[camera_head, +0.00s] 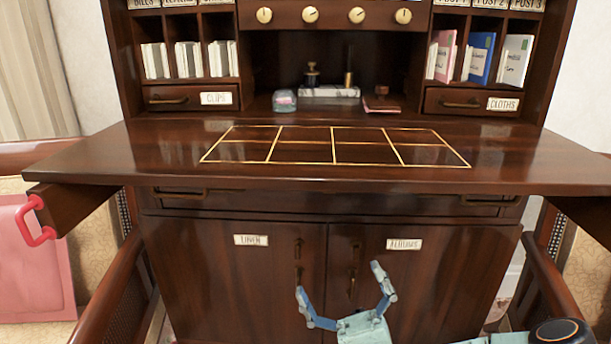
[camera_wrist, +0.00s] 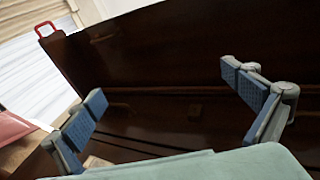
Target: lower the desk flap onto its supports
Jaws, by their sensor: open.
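The desk flap (camera_head: 330,178) is a dark brown wooden board with a gold-lined grid, lying level out from the desk. The left support (camera_head: 75,208), with a red handle (camera_head: 36,220), is pulled out under the flap's left end. The right support (camera_head: 582,218) sticks out under the right end. The flap appears to lie on both, but the contact is mostly hidden. My gripper (camera_head: 342,280) is open and empty, below the flap's front edge and before the lower doors. In the wrist view its fingers (camera_wrist: 168,92) are spread before dark wood, with the red handle (camera_wrist: 46,26) at upper left.
Lower cupboard doors (camera_head: 265,275) are shut behind my gripper. Chairs stand close at the left (camera_head: 118,290) and right (camera_head: 552,275).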

